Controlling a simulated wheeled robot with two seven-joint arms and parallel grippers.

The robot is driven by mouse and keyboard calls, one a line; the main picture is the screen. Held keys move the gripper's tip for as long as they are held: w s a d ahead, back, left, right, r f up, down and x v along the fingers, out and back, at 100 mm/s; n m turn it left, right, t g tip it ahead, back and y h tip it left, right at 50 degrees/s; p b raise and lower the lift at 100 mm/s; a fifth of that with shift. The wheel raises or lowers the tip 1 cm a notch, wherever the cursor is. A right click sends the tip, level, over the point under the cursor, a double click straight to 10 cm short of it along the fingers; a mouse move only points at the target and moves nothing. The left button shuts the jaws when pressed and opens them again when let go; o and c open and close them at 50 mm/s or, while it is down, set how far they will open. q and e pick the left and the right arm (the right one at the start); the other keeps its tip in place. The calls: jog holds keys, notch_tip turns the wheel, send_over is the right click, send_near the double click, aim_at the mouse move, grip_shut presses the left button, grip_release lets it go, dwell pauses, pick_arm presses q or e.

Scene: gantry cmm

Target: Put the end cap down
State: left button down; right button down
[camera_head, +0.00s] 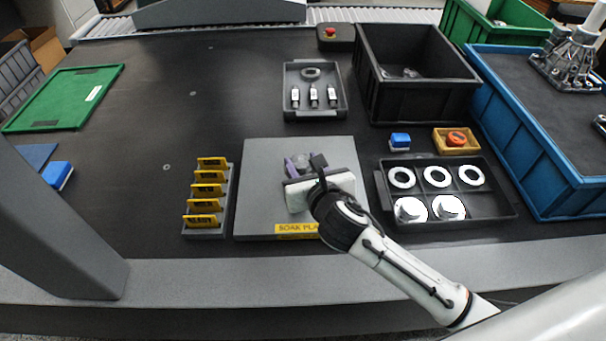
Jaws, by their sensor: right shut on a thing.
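My right gripper (300,165) reaches in from the lower right, over the grey soak plate (262,185). Its purple fingers are shut on a small greyish round piece, the end cap (302,161). The gripper body hides part of the cap, and I cannot tell whether it touches the plate. A black tray (452,216) to the right holds three white rings (437,176) in its back row and two shiny discs (411,209) in its front row. The front right spot of that tray is empty. My left gripper is not in view.
A rack of yellow tags (206,234) stands left of the plate. Behind are a small grey tray (314,111) with dark-and-white parts and a black bin (420,105). A blue crate (535,165) stands at right. The left middle of the dark table (150,110) is clear.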

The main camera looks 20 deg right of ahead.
aim_at(303, 174)
notch_tip(303, 174, down, 3)
jog(key=shift+f+b, duration=0.1)
jog(key=shift+b, duration=0.3)
jog(key=c, duration=1.1)
grip_release()
jog(key=shift+s+r, duration=0.2)
jog(key=shift+s, duration=0.1)
jog(key=p+v, duration=0.1)
jog(key=v, duration=1)
jog(key=shift+s+r+p, duration=0.1)
jog(key=shift+s+p, duration=0.1)
jog(key=shift+p, duration=0.15)
jog(key=shift+s, duration=0.1)
